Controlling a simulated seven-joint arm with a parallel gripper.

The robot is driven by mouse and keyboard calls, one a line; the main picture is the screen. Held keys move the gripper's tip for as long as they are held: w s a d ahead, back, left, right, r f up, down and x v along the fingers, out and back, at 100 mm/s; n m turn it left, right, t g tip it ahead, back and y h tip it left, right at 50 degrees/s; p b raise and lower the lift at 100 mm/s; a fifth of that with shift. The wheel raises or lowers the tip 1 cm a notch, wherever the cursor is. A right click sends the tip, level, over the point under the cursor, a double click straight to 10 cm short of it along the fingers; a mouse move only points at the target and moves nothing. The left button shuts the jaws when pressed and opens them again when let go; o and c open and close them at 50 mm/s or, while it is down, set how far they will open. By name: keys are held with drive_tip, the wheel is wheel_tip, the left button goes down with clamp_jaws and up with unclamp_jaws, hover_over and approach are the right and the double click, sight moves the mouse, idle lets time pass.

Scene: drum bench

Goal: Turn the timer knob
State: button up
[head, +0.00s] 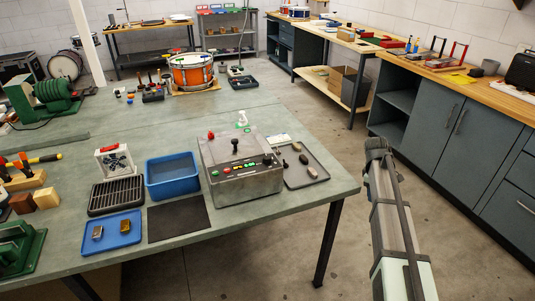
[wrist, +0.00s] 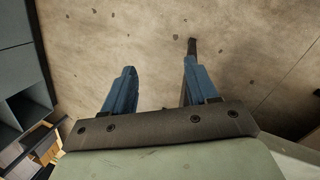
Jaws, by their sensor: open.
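A grey metal control box (head: 240,180) stands near the right end of the bench in the head view. It bears a red button, a black knob (head: 237,146), another black control (head: 268,160) and small coloured controls on its front panel (head: 238,170). I cannot tell which one is the timer knob. My gripper (head: 376,146) is to the right of the box, beyond the bench edge, apart from it. In the wrist view my gripper (wrist: 160,72) has two blue fingers spread apart with nothing between them, over concrete floor. The box does not show there.
A grey tray (head: 318,178) with small dark pieces lies right of the box. A blue bin (head: 172,177), a black mat (head: 178,220) and a blue tray (head: 110,247) lie left of it. Dark cabinets (head: 440,120) stand along the right. Floor between is clear.

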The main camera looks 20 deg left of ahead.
drive_tip(key=w+a+r+n, duration=0.3)
drive_tip(key=a+r, duration=0.3)
drive_tip(key=r, duration=0.5)
wheel_tip(320, 180, up, 19)
drive_tip(key=n+g+y, duration=0.1)
drive_tip(key=n+y, duration=0.2)
drive_tip(key=n, duration=0.9)
hover_over(267, 157)
wheel_tip(267, 157, down, 14)
drive_tip(key=shift+d+r, duration=0.1)
drive_tip(key=c, duration=1.1)
